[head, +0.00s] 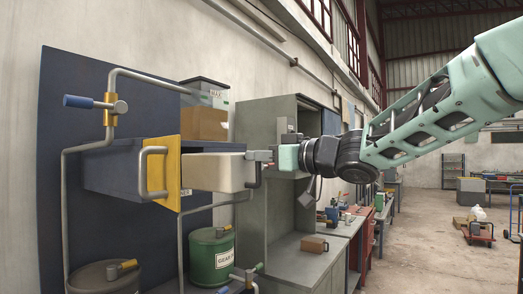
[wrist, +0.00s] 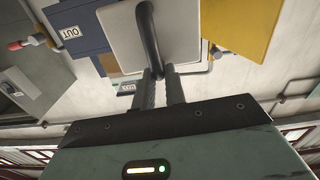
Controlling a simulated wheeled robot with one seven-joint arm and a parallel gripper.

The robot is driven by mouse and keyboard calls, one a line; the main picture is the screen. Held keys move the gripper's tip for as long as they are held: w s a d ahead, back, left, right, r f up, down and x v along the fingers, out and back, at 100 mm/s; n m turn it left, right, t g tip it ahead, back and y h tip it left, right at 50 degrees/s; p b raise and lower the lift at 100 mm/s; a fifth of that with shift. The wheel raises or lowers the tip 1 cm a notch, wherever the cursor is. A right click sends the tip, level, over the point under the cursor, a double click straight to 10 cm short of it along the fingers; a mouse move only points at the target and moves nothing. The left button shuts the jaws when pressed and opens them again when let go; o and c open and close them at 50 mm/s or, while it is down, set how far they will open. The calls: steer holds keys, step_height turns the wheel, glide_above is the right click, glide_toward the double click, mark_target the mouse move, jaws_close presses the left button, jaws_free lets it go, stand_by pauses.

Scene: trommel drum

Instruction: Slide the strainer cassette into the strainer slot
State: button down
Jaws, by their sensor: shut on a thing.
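The strainer cassette (head: 217,172) is a cream block with a dark bar handle on its end face. The face (wrist: 118,32) and handle (wrist: 148,35) show in the wrist view. My gripper (head: 262,156) is shut on the handle; its two fingers (wrist: 160,75) meet the handle's near end. The cassette is held about level. Its left end is hidden behind a yellow door (head: 160,175) with a grey handle. A dark blue housing (head: 112,170) stands there, with a partly hidden label ending in "NER". I cannot tell how far the cassette is inside the slot.
A grey pipe with a blue-handled valve (head: 85,102) runs left of the housing. A green drum (head: 212,255) stands below. An open grey cabinet (head: 262,125) is close behind my gripper. The yellow door (wrist: 237,22) is near the cassette's right side.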

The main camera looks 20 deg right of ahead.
steer(key=shift+b+x, duration=0.75)
steer(key=shift+x, duration=0.95)
steer(key=shift+a, duration=0.1)
steer(key=shift+w+a+r, duration=0.15)
steer(key=shift+w+a, duration=0.15)
steer(key=shift+w, duration=0.2)
steer(key=shift+w+a, duration=0.2)
steer(key=shift+w, duration=0.1)
steer(key=shift+w+a+p, duration=0.15)
steer(key=shift+p, duration=0.15)
stand_by(0.5)
